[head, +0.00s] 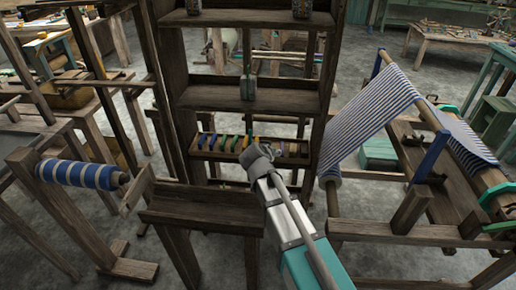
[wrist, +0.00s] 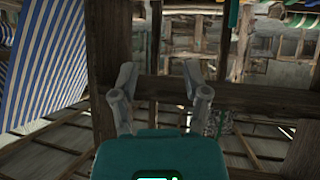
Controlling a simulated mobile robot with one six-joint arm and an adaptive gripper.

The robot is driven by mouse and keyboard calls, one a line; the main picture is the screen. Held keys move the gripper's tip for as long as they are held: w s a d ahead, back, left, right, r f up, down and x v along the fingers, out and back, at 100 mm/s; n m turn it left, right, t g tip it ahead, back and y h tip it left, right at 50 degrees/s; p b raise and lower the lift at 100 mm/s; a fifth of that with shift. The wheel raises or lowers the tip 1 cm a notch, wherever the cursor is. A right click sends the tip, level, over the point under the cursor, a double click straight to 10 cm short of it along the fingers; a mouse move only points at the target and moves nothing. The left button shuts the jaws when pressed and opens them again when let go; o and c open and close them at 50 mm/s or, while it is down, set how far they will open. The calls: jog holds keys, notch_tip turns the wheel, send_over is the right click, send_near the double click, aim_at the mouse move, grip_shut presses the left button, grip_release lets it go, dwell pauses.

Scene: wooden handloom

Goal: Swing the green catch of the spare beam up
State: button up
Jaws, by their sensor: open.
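A roll of blue-and-white striped cloth (head: 80,173) lies on a wooden stand at the left in the head view; it may be the spare beam. I see no green catch on it. The loom at the right carries green pieces, one at its right edge (head: 497,194). I cannot tell whether any of them is the task's catch. My gripper (head: 258,154) is in front of the wooden shelf, well right of the striped roll and apart from it. In the wrist view my gripper (wrist: 160,82) has its fingers spread, with nothing held between them.
The wooden shelf (head: 215,98) stands close ahead, with a row of coloured items (head: 238,143). Striped cloth (head: 372,112) slopes across the loom on the right; striped cloth also shows in the wrist view (wrist: 45,60). Grey floor (head: 50,235) is open at the lower left.

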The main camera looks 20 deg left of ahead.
jog(key=s+d+f+m+g+h, duration=0.1)
jog(key=d+f+g, duration=0.25)
jog(key=d, duration=1.25)
jog(key=s+d+f+m+g+h, duration=0.1)
jog(key=d+f+g+h, duration=0.2)
jog(key=d, duration=1.3)
jog(key=s+d+f+g+y+b, duration=0.3)
jog(key=s+d+f+g+b, duration=0.2)
jog(key=s+d+f+b, duration=0.5)
jog(key=shift+s+d+f, duration=0.55)
jog(key=shift+d+f, duration=0.4)
jog(key=shift+d, duration=0.05)
